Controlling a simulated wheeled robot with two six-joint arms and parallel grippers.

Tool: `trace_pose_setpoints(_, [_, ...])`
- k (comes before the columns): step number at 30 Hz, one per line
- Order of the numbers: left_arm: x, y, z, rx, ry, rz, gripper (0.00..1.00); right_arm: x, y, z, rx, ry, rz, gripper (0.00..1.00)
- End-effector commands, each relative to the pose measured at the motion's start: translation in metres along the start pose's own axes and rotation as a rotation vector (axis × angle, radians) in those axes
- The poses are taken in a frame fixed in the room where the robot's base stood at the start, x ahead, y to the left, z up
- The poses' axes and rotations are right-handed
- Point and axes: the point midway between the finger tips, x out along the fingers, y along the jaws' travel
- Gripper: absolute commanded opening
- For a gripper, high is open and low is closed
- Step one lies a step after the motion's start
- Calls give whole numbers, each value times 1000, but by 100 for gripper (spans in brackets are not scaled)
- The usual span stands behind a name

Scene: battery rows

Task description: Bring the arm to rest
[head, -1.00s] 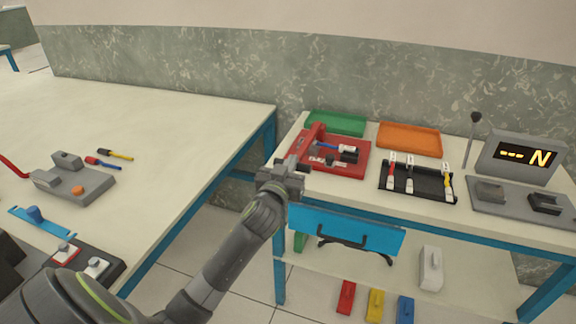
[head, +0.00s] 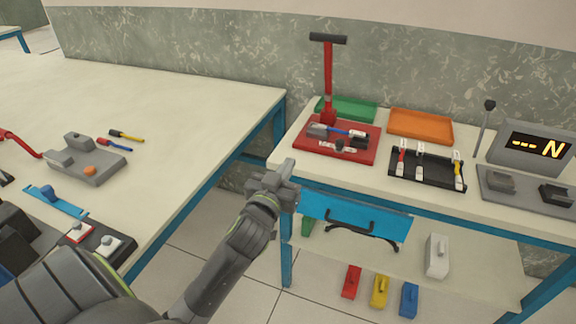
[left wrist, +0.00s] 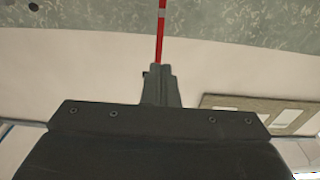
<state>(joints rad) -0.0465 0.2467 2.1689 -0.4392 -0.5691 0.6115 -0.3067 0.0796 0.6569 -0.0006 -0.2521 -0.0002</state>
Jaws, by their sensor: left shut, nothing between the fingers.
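My left gripper (head: 287,174) is shut and empty, in the air in front of the right table's near left corner. Its closed fingers also show in the left wrist view (left wrist: 160,87). A red base plate (head: 362,158) lies on the right table, beyond and to the right of the gripper. A red lever (head: 328,75) with a black crossbar handle stands upright at its back. A red bar, which looks like this lever, shows past the fingertips in the wrist view (left wrist: 161,25). The gripper is apart from the plate and lever. My right gripper is not in view.
The right table (head: 398,193) also carries a green tray (head: 347,108), an orange tray (head: 421,126), a black rack (head: 428,171) and a grey display (head: 530,147). A blue drawer front (head: 320,209) sits below its edge. The left table (head: 180,110) has a broad clear area.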

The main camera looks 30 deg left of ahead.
Motion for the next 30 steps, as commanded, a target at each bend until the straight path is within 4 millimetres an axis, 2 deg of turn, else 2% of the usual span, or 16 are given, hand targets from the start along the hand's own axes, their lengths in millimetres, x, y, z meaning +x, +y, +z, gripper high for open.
trace_pose_setpoints(10, [1,0,1,1,-3,0,0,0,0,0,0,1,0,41])
trace_pose_setpoints(14, [4,-2,27,17,-62,-2,0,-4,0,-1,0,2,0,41])
trace_pose_setpoints(17, [6,-7,75,46,-169,-4,0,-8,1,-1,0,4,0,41])
trace_pose_setpoints(20, [0,-14,141,80,-311,-2,0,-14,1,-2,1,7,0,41])
trace_pose_setpoints(21, [-7,-18,168,92,-370,0,0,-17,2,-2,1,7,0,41])
trace_pose_setpoints(23, [-19,-22,208,109,-456,3,0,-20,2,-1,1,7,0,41])
trace_pose_setpoints(24, [-30,-26,234,121,-513,6,0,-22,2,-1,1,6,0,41])
trace_pose_setpoints(26, [-49,-31,272,135,-599,10,0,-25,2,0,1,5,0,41])
trace_pose_setpoints(27, [-64,-34,296,143,-655,14,0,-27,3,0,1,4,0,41])
trace_pose_setpoints(29, [-90,-39,331,155,-741,19,0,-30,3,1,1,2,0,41])
trace_pose_setpoints(30, [-109,-43,353,161,-797,23,0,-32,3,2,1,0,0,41])
